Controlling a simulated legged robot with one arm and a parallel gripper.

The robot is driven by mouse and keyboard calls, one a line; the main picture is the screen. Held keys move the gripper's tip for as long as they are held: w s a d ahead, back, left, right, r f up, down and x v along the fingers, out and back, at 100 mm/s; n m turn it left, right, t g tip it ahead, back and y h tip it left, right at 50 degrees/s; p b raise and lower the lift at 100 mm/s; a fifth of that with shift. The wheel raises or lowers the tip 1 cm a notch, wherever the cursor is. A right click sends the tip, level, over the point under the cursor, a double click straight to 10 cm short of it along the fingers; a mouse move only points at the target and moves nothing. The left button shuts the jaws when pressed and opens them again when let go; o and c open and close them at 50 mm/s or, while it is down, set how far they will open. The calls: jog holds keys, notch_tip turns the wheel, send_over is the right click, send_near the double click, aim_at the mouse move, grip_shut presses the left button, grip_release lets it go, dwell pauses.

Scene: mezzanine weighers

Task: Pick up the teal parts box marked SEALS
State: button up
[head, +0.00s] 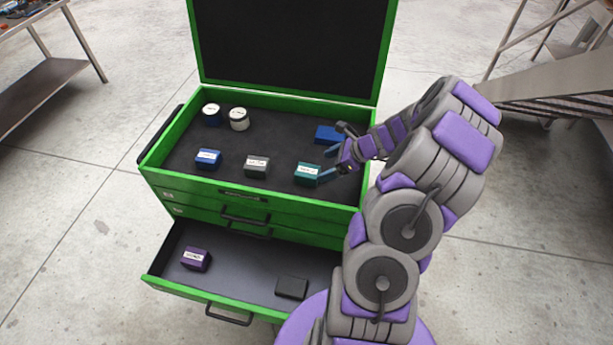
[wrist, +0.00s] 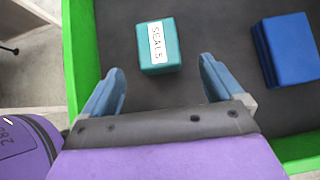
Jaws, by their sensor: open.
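The teal parts box (head: 307,174) sits in the top tray of the green tool chest, toward its front right. In the wrist view the teal box (wrist: 170,55) shows a white label reading SEALS. My gripper (wrist: 163,80) is open, its two blue-grey fingers apart. The box lies just beyond the fingertips, roughly centred between them, and nothing is held. In the head view my gripper (head: 328,174) is close to the box's right side; I cannot tell whether it touches.
The green chest (head: 250,205) also holds a blue box (head: 208,158), a grey box (head: 256,166), another blue box (head: 327,134) and two round containers (head: 239,119). An open lower drawer (head: 240,275) holds a purple box (head: 195,259) and a black box (head: 291,288). The tray's green walls stand close by.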

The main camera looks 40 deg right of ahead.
aim_at(312, 171)
jog(key=x, duration=0.3)
jog(key=shift+w+f+b, duration=0.25)
jog(key=shift+f+b, duration=0.1)
jog(key=shift+w+a+f, duration=0.25)
jog(key=shift+a+f, duration=0.05)
jog(key=shift+a, duration=0.05)
jog(key=b+x, duration=0.1)
jog(key=x, duration=0.3)
jog(key=shift+w+a+b, duration=0.15)
jog(key=shift+a+b, duration=0.1)
jog(key=shift+b, duration=0.15)
jog(key=shift+r, duration=0.1)
jog(key=shift+c, duration=0.2)
jog(key=c, duration=1.1)
